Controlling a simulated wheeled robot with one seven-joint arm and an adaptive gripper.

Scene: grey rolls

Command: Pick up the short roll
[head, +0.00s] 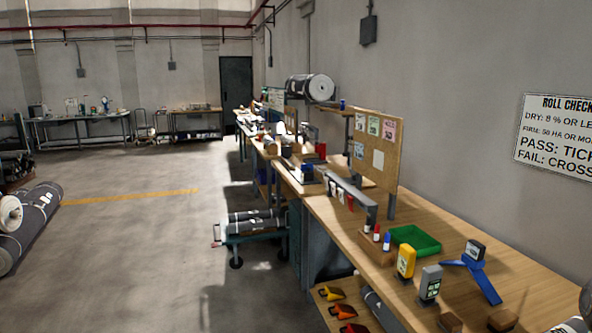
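Several grey rolls with white bands or ends are in the head view, and I cannot tell for sure which is the short one. One roll (257,222) lies on a low wheeled cart (256,239) beside the bench. Another roll (312,88) lies raised above the far part of the bench. Large rolls (35,225) lie on the floor at the left edge. Part of a grey roll-like thing (380,312) shows under the near bench. A rounded grey thing is cut off at the lower right edge. My gripper is not in view.
A long wooden workbench (470,245) runs along the right wall. It carries a green tray (414,240), a yellow meter (405,262), a grey meter (430,284), a blue stand (478,272) and a pinboard (376,150). Open floor (130,240) lies left of the cart.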

